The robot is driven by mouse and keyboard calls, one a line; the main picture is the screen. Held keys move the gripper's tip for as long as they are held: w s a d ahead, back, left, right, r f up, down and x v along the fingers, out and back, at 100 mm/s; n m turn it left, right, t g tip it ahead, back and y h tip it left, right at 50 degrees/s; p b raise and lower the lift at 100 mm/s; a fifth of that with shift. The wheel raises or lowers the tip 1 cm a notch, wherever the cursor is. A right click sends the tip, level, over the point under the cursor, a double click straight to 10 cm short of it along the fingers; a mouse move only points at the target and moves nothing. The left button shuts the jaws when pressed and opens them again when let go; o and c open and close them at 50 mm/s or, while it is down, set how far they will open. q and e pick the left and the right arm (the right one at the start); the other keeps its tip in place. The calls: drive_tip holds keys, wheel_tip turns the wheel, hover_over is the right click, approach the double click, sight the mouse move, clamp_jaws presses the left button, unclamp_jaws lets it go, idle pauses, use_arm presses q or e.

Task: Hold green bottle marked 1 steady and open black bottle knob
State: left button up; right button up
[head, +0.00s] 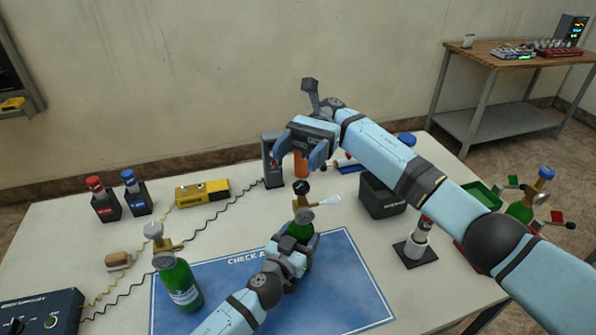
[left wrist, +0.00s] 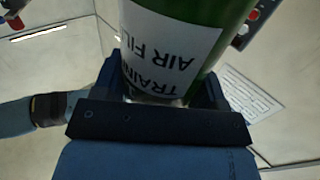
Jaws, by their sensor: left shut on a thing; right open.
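A green bottle (head: 302,230) with a brass valve and a black knob (head: 301,187) on top stands upright on the blue mat (head: 345,285). My left gripper (head: 294,252) is shut on its body; the left wrist view shows the bottle's green side and white label (left wrist: 165,45) between the fingers (left wrist: 160,90). No number is readable on it. A second green bottle (head: 180,284) with a pale knob stands at the mat's left.
A dark bin (head: 382,198) and a white cylinder on a black base (head: 415,243) stand to the right. Red and blue bottles in holders (head: 104,205), a yellow device (head: 202,192) and cables lie left. More valved bottles (head: 530,205) stand far right, beyond my right arm.

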drive_tip(key=shift+r, duration=0.45)
use_arm(q)
drive_tip(key=o, duration=1.4)
drive_tip(key=shift+o, duration=0.2)
